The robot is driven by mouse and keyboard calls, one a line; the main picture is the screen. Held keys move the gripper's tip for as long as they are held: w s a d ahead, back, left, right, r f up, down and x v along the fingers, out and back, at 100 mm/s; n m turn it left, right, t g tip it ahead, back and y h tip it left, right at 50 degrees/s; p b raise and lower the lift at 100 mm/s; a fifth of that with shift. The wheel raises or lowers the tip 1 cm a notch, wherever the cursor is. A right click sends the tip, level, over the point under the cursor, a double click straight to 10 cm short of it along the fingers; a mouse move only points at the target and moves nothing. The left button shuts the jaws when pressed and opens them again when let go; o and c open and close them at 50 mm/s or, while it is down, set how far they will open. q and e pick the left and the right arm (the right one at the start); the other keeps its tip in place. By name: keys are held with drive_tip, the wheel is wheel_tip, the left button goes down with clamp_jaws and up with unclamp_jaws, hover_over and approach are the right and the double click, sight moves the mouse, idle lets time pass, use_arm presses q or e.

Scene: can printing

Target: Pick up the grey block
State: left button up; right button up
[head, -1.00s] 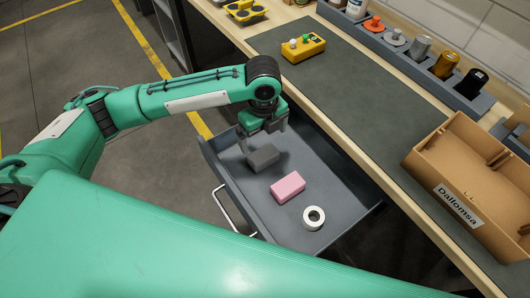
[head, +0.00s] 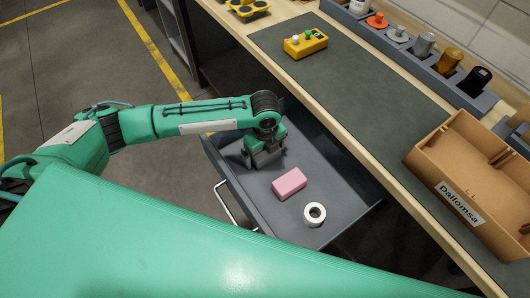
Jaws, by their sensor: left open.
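The grey block (head: 267,159) lies in the open grey drawer (head: 330,195), towards its far left end. My left gripper (head: 264,157) points down into the drawer right over the block, its fingers around it. The gripper and its similar grey colour hide most of the block. The jaws are open, and I cannot tell whether a finger touches the block. My right gripper is out of view.
A pink block (head: 289,184) and a white tape roll (head: 315,214) lie in the drawer near the grey block. The drawer walls and the workbench edge (head: 330,118) are close. A cardboard box (head: 470,180) and a yellow button box (head: 306,43) stand on the bench.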

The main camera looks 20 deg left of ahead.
use_arm(q)
drive_tip(key=c, duration=0.9)
drive_tip(key=shift+r, duration=0.15)
